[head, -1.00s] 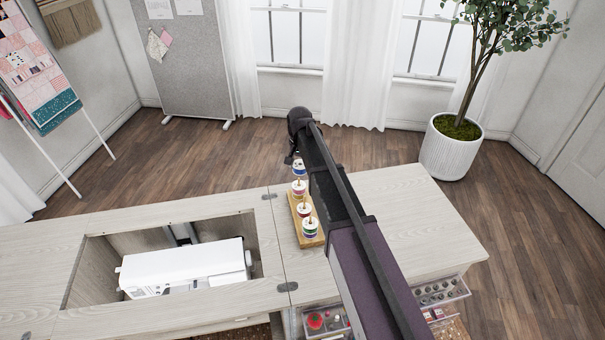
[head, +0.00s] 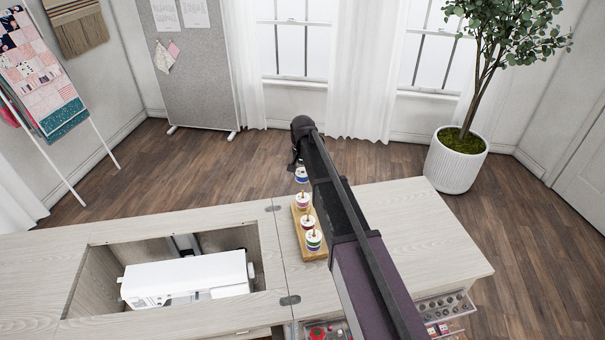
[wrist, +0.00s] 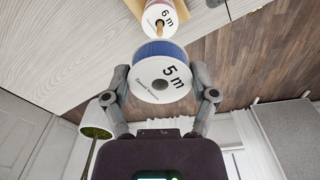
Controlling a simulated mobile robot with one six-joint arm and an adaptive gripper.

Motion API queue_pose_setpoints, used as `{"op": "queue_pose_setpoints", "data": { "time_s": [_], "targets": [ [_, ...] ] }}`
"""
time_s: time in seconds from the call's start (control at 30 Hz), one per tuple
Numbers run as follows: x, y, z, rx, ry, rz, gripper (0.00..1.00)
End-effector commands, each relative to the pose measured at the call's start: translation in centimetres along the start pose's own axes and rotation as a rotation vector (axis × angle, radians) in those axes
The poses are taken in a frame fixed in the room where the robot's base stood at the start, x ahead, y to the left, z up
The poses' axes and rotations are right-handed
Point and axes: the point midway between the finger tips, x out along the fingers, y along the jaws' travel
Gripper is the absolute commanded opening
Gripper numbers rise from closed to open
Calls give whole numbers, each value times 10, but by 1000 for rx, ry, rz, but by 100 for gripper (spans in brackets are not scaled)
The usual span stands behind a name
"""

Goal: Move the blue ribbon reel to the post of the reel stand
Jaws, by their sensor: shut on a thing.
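My gripper (wrist: 160,98) is shut on the blue ribbon reel (wrist: 161,78), a white-flanged reel marked "5 m" with blue ribbon at its edge. In the head view the blue reel (head: 301,175) shows at the end of my arm, above the far end of the reel stand (head: 301,249). My gripper is mostly hidden there behind my arm. The stand is a wooden base with posts holding several reels. In the wrist view a "6 m" reel (wrist: 160,18) on a post lies just beyond the blue reel. Whether the blue reel touches a post, I cannot tell.
The sewing machine (head: 186,279) sits in the cabinet's recess, left of the stand. The cabinet top (head: 425,240) is clear on the right. Open clear drawers (head: 447,305) with small items stick out at the front. A potted tree (head: 455,160) stands behind.

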Motion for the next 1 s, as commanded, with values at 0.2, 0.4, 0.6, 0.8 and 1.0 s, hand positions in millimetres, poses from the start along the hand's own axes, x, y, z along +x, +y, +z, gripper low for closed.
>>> {"op": "queue_pose_setpoints", "data": {
  "time_s": [0.2, 0.4, 0.6, 0.8, 1.0],
  "targets": [
    [24, 0, 0, 0, 0, 0, 38],
    [44, 0, 0, 0, 0, 0, 38],
    [38, 0, 0, 0, 0, 0, 38],
    [42, 0, 0, 0, 0, 0, 38],
    [46, 0, 0, 0, 0, 0, 38]
  ]
}}
